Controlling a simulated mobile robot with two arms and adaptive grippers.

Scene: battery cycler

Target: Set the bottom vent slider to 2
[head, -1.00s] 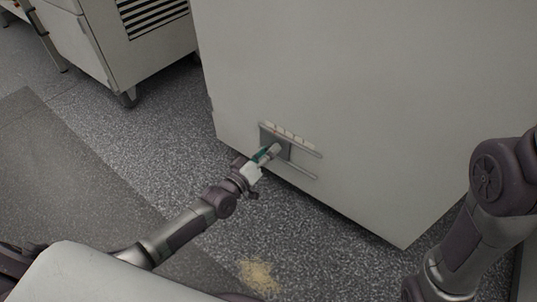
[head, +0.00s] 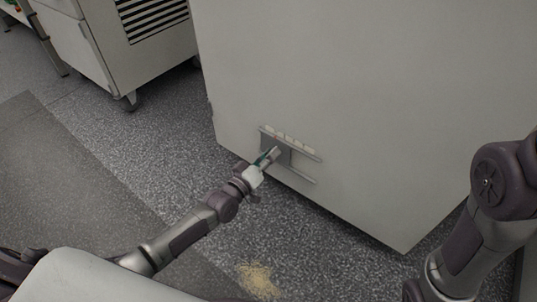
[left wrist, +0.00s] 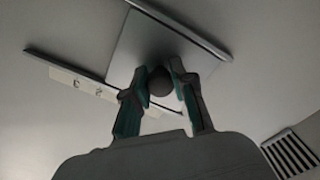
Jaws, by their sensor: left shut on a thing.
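The bottom vent slider (head: 281,150) is a grey plate between two rails low on the front of the large pale cabinet. It sits toward the left end of the rails in the head view. A light label strip (head: 292,138) with small marks runs along the upper rail; its numbers are too small to read. My left gripper (head: 271,155) is shut on the slider's dark round knob, which shows between the fingers in the left wrist view (left wrist: 160,82). The slider plate fills the space behind the knob there (left wrist: 150,45). My right gripper is out of view.
The pale cabinet (head: 370,90) stands close ahead, with its lower edge just above the speckled floor. Another cabinet on casters (head: 90,45) with a dark grille stands at the upper left. A tan patch (head: 259,281) lies on the floor below.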

